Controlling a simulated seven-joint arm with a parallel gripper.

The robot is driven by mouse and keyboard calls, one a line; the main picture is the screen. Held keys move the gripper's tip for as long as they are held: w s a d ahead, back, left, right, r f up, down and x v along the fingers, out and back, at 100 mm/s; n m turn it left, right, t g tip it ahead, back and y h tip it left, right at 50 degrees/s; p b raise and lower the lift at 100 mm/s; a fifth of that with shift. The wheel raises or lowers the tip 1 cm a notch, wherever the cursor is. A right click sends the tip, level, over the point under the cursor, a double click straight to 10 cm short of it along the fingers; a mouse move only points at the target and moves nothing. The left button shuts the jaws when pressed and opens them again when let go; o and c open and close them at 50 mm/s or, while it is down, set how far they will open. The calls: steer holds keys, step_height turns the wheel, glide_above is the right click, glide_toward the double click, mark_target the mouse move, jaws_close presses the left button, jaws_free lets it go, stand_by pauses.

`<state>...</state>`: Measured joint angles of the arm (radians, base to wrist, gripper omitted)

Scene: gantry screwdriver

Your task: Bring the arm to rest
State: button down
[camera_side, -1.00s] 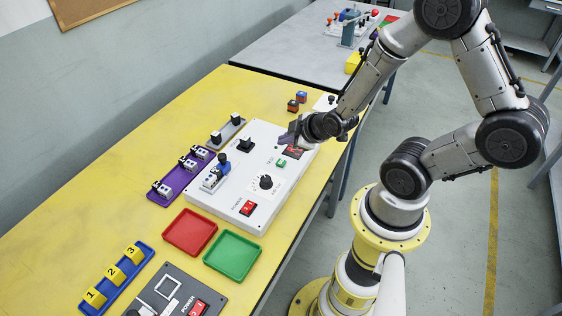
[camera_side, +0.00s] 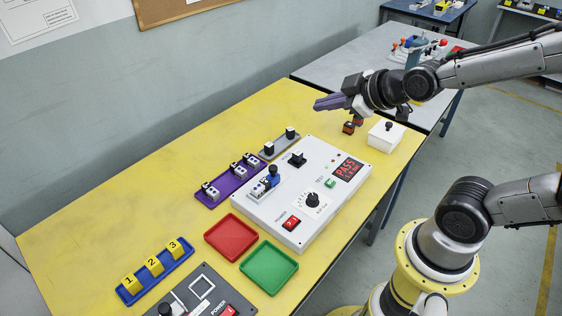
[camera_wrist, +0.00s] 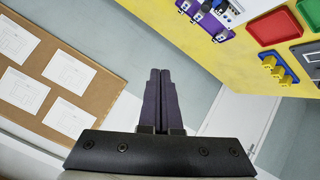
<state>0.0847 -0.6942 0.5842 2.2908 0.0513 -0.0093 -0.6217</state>
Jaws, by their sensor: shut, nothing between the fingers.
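My gripper (camera_side: 328,103) is in the air above the far right part of the yellow table (camera_side: 105,215). Its purple fingers are together with nothing between them, and they point left in the side view. In the wrist view my gripper (camera_wrist: 160,72) is also shut, facing the wall with its cork board (camera_wrist: 65,60). The arm reaches in from the right, raised clear of the table. The white test panel (camera_side: 268,217) lies below, with a red PASS display (camera_side: 347,169) lit and a blue-knobbed part (camera_side: 272,174) on its left side.
A purple rack (camera_side: 208,200), a grey rack (camera_side: 268,152), a red tray (camera_side: 230,237), a green tray (camera_side: 268,268) and a blue numbered rack (camera_side: 128,295) surround the panel. A white box (camera_side: 385,136) stands under the wrist. The table's back left is clear.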

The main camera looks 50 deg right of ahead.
steer(key=s+a+r+m+g+y, duration=0.1)
steer(key=s+a+r+m+g, duration=0.2)
steer(key=s, duration=0.5)
steer(key=s+f+m+g, duration=0.2)
steer(key=s, duration=0.6)
steer(key=shift+m+g, duration=0.3)
steer(key=shift+s+d, duration=0.1)
stand_by(0.7)
